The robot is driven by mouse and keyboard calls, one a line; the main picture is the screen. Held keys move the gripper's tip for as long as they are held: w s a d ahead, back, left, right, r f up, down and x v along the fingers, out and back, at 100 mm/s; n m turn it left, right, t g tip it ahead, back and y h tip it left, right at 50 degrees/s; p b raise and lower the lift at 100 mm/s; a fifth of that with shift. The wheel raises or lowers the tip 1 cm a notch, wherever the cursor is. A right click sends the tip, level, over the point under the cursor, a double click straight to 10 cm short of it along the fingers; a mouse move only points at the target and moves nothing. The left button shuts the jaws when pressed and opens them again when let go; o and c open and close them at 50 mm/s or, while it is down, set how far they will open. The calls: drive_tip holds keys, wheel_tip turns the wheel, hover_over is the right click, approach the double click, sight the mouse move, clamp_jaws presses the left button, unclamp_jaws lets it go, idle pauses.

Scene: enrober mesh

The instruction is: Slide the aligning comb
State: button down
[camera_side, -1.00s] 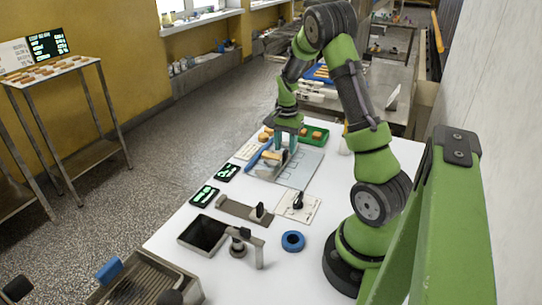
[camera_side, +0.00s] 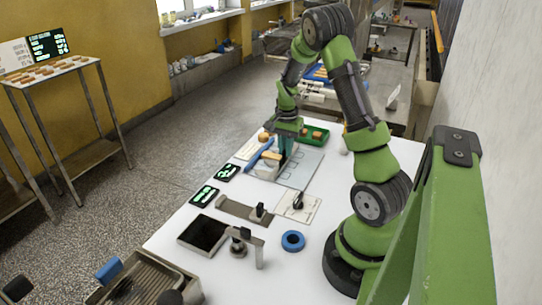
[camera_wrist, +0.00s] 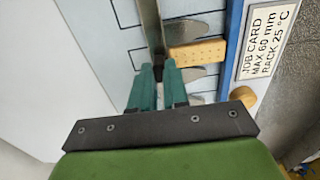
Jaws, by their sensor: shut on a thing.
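The aligning comb shows in the wrist view as a grey upright bar (camera_wrist: 151,25) with pointed metal tines reaching right. My gripper (camera_wrist: 157,75) has its teal fingers closed on the comb's near end. A tan dotted biscuit (camera_wrist: 197,53) lies between two tines, right of the bar, with its far end close to the blue rail (camera_wrist: 232,45). In the side view my gripper (camera_side: 285,155) is low over the outlined plate (camera_side: 303,168), and the fingers and arm partly hide the comb. The biscuit (camera_side: 271,155) also shows there, left of the fingers.
A label reading JOB CARD (camera_wrist: 265,40) lies beyond the blue rail. A green tray (camera_side: 318,138) stands behind the plate. Black display tiles (camera_side: 205,196), a dark square opening (camera_side: 203,234), a knob panel (camera_side: 298,205) and a blue ring (camera_side: 293,240) lie nearer the camera.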

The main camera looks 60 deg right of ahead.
drive_tip(key=s, duration=0.8)
drive_tip(key=shift+s, duration=0.1)
drive_tip(key=c, duration=1.1)
unclamp_jaws()
drive_tip(key=shift+r, duration=0.55)
wheel_tip(320, 180, up, 16)
drive_tip(key=shift+f, duration=0.1)
drive_tip(key=shift+d, duration=0.1)
